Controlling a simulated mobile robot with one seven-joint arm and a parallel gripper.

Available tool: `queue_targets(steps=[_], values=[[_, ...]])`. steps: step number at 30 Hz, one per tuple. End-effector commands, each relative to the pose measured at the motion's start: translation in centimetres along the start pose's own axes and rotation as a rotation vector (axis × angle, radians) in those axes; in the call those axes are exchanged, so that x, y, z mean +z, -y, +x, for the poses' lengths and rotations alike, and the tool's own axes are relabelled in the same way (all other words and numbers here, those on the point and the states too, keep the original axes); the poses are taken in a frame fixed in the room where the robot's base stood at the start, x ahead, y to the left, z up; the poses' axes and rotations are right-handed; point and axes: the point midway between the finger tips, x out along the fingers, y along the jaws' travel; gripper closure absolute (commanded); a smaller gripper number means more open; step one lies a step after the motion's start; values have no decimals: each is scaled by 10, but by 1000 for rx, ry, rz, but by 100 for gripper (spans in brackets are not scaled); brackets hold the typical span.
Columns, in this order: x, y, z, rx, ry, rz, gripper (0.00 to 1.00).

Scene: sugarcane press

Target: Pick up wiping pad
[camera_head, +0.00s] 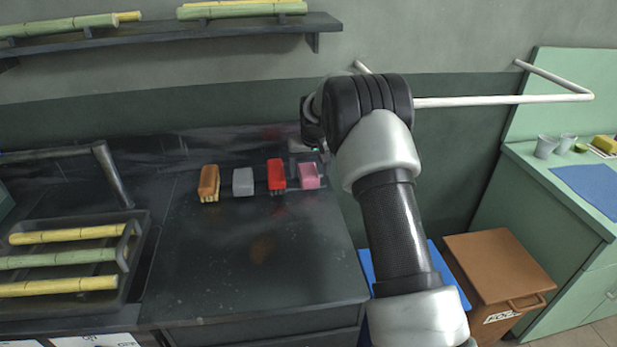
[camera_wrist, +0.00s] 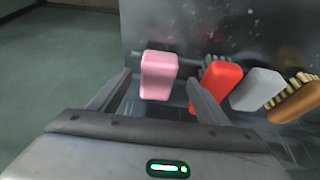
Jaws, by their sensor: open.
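Two plain blocks could be the wiping pad: a pink one (camera_head: 309,176) and a grey one (camera_head: 243,181). I cannot tell which is meant. Both lie on the dark counter. In the wrist view the pink block (camera_wrist: 158,76) shows between the fingers of my gripper (camera_wrist: 158,80), with a visible gap on each side. The grey block (camera_wrist: 257,90) is farther right there, outside the fingers. My gripper is open and empty. In the head view my arm mostly hides it, just above the pink block.
A red bristled brush (camera_head: 276,174) lies between the pink and grey blocks, close to my right finger in the wrist view. A brown bristled brush (camera_head: 208,182) lies left of the grey block. The counter front (camera_head: 260,270) is clear. A tray (camera_head: 130,262) of cane stands left.

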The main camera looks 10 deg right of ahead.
Motion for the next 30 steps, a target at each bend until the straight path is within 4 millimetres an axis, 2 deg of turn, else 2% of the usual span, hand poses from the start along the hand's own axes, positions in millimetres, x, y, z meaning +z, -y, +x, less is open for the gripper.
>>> queue_targets(steps=[3, 9, 17, 25, 30], values=[[-4, -3, 21, 0, 2, 1, 30], [-6, -3, 44, 0, 2, 0, 30], [-6, -3, 46, 0, 1, 0, 30], [-6, -3, 46, 0, 1, 0, 74], [-6, -3, 45, 0, 1, 0, 74]])
